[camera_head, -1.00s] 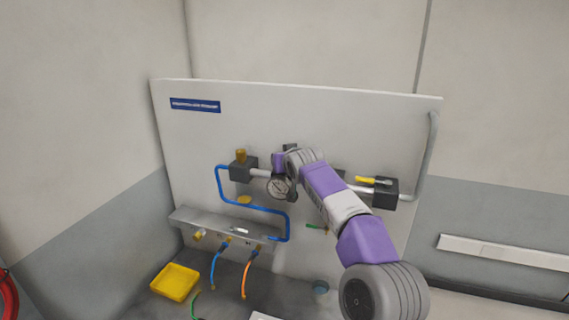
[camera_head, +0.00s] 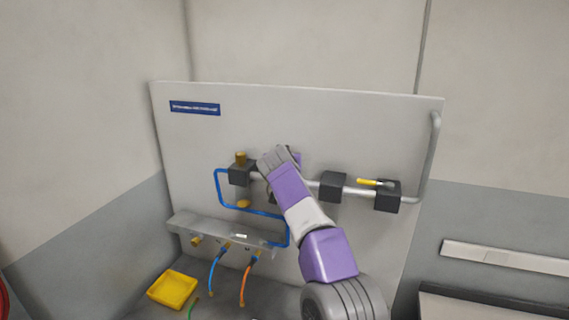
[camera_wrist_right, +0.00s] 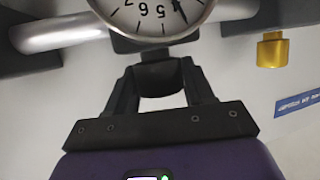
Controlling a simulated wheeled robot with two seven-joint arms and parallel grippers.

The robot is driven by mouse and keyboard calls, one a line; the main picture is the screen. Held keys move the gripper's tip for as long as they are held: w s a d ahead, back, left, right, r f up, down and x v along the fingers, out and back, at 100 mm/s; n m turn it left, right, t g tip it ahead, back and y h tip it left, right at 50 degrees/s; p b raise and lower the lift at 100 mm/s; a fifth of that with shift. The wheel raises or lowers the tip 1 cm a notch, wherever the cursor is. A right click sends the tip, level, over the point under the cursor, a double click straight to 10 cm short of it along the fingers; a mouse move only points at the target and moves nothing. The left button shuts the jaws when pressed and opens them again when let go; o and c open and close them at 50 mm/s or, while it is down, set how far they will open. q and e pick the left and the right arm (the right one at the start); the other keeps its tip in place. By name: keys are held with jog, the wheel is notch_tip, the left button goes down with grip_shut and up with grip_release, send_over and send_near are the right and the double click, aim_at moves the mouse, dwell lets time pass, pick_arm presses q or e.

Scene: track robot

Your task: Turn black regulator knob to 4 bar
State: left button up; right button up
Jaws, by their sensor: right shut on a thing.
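My right gripper (camera_head: 277,158) is at the regulator in the middle of the upright panel, and the arm covers most of it in the head view. In the right wrist view its two fingers (camera_wrist_right: 160,85) are closed on the black regulator knob (camera_wrist_right: 157,72), which shows only in part between them. The round white gauge (camera_wrist_right: 150,14) is upside down there and cut off by the top edge. Its black needle points to the lower right, just right of the 5, around where the 4 would sit. My left gripper is not in view.
The white panel (camera_head: 330,120) carries a black block with a brass fitting (camera_head: 241,157), another black block (camera_head: 333,186), and a yellow-handled valve (camera_head: 370,182) on the pipe. Blue tubing (camera_head: 219,187) runs below. A yellow tray (camera_head: 172,289) lies at lower left.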

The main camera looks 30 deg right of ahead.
jog(key=o, duration=1)
jog(key=shift+s+a+r, duration=0.1)
jog(key=shift+s+a, duration=0.1)
jog(key=shift+s, duration=0.05)
jog(key=b+v, duration=0.3)
jog(key=v, duration=0.4)
jog(key=shift+d, duration=0.1)
jog(key=shift+r, duration=0.2)
